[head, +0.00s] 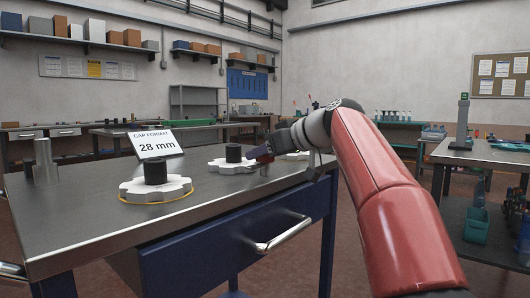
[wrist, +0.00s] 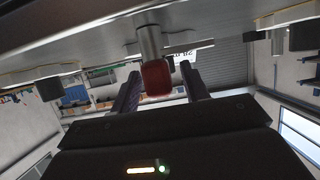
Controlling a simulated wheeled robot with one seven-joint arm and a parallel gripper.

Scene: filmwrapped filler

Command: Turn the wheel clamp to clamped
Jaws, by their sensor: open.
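In the head view, white lobed wheels with black hubs stand along the steel workbench: a near one (head: 150,190), a middle one (head: 228,167) and a third (head: 297,156), partly hidden by my wrist. My gripper (head: 258,155) is low over the bench, just right of the middle wheel. In the wrist view, my gripper (wrist: 160,76) is open. A red block (wrist: 157,80) on a grey metal post (wrist: 150,42) shows between the fingers, with gaps on both sides.
A sign reading "28 mm" (head: 157,143) stands behind the near wheel. Grey metal cylinders (head: 45,163) stand at the bench's left. A drawer handle (head: 283,234) sticks out from the blue front. The front of the steel top (head: 120,226) is clear.

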